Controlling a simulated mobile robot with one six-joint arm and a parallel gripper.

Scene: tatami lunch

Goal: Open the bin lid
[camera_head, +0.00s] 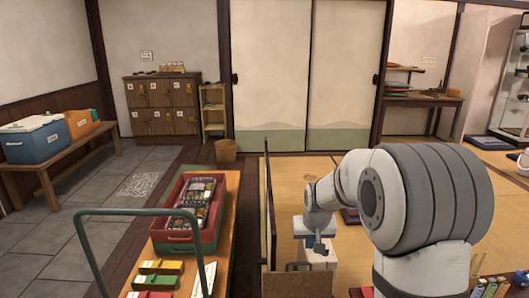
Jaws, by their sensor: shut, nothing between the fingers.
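My gripper (319,248) points down at the end of my arm, right of the picture's middle. It looks shut and empty. Just below and behind it is a pale box-like thing (318,261), which may be the bin; my gripper hides part of its top. I cannot tell whether a lid is on it, or whether my gripper touches it. A small brown open-topped basket (226,151) stands on the floor by the sliding doors, far from my gripper.
A wooden counter (227,208) at the left holds a red and green crate (163,237) with packed boxes. A dark upright partition (269,215) stands between counter and gripper. A blue cooler (35,139) sits on a bench. Tatami floor (290,172) behind my gripper is mostly clear.

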